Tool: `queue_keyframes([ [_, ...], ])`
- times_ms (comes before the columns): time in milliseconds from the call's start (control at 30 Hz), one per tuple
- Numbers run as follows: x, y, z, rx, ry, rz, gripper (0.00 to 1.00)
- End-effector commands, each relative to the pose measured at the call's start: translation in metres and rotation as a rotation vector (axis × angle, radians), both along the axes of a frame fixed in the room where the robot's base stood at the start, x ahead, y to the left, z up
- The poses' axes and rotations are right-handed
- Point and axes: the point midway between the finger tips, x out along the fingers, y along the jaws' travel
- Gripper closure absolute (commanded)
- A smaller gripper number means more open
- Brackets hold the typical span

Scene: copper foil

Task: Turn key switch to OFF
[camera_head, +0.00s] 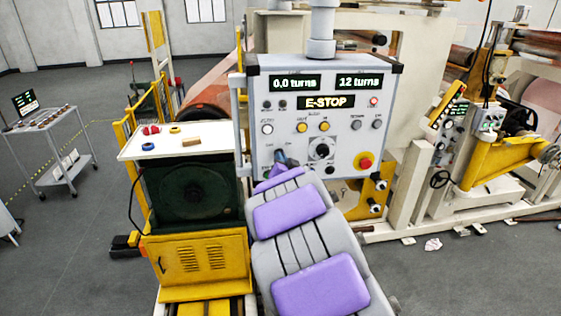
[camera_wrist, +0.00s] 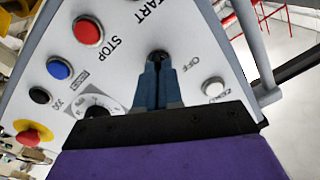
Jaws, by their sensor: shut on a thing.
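The grey control panel (camera_head: 343,82) stands ahead and its display reads E-STOP. In the wrist view, a dark key switch (camera_wrist: 158,55) sits on the panel face with the word OFF printed to its right. My gripper (camera_wrist: 157,68) is shut on the key, its blue fingers pointing at the panel. The fingers hide most of the key, so its exact angle cannot be told. In the head view my gripper (camera_head: 282,158) is at the panel's lower left, and my arm covers the area below it.
Near the fingers are a red button (camera_wrist: 88,31), a blue button (camera_wrist: 59,68), a white button (camera_wrist: 213,89) and a dial (camera_wrist: 98,108). A red emergency stop on yellow (camera_head: 365,162) is at the panel's lower right.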

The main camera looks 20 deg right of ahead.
Motion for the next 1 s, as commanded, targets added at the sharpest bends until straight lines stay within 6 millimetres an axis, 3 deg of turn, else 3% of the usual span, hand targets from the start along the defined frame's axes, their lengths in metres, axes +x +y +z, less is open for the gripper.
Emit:
queue_keyframes([
  [367,-0.0014,-0.0074,-0.0031,-0.16,0.041,-0.011,1.0],
  [1000,-0.0023,-0.0111,-0.0031,-0.721,0.188,-0.012,1.0],
])
